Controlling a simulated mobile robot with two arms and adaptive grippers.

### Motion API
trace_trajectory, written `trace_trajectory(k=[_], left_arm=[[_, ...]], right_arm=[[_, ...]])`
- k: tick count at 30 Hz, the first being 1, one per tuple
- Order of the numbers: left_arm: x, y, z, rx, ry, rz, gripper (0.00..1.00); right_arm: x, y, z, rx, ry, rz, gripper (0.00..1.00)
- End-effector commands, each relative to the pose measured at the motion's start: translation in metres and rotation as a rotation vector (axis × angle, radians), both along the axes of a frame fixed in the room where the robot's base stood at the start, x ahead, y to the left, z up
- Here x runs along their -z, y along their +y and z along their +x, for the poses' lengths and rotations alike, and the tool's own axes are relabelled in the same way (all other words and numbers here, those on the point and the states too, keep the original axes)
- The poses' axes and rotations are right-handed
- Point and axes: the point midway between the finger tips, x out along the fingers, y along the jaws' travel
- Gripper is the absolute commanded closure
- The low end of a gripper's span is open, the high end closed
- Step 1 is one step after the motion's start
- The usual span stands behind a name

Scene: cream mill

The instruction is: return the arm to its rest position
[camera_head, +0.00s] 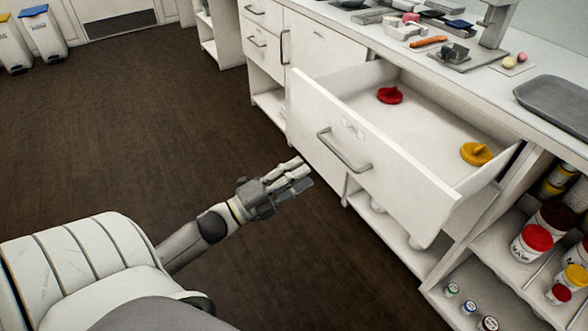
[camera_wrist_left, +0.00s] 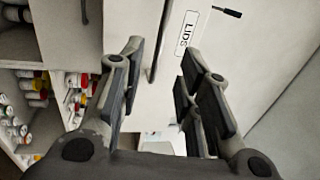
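My left arm comes in from the lower left in the head view, stretched toward the open drawer. My left gripper (camera_head: 303,174) is in front of the drawer front (camera_head: 375,170), a little left of and below its bar handle (camera_head: 343,150), and does not hold it. In the left wrist view the gripper (camera_wrist_left: 161,58) has its fingers apart with nothing between them. Beyond the fingers are white cabinet fronts and a label reading "LIDS" (camera_wrist_left: 187,32). My right gripper is not in view.
The drawer is pulled out and holds a red lid (camera_head: 390,95) and a yellow lid (camera_head: 476,154). Open shelves with jars (camera_head: 531,243) stand at the right. The counter above carries a grey tray (camera_head: 556,103). Dark floor at the left is clear up to two bins (camera_head: 42,35).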

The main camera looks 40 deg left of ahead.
Motion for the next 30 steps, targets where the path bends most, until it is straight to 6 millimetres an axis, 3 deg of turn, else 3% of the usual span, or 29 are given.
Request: trace_trajectory(k=[23, 26, 29, 30], left_arm=[[0.006, 0.004, -0.006, -0.008, 0.014, -0.011, 0.68], [0.030, 0.010, -0.003, -0.055, 0.089, -0.073, 0.68], [0.082, 0.020, -0.002, -0.152, 0.248, -0.203, 0.68], [0.109, 0.024, -0.004, -0.204, 0.328, -0.269, 0.68]], right_arm=[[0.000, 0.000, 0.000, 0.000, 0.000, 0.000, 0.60], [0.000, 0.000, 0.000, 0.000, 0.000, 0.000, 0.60], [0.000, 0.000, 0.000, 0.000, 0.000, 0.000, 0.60], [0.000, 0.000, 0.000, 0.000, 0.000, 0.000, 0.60]])
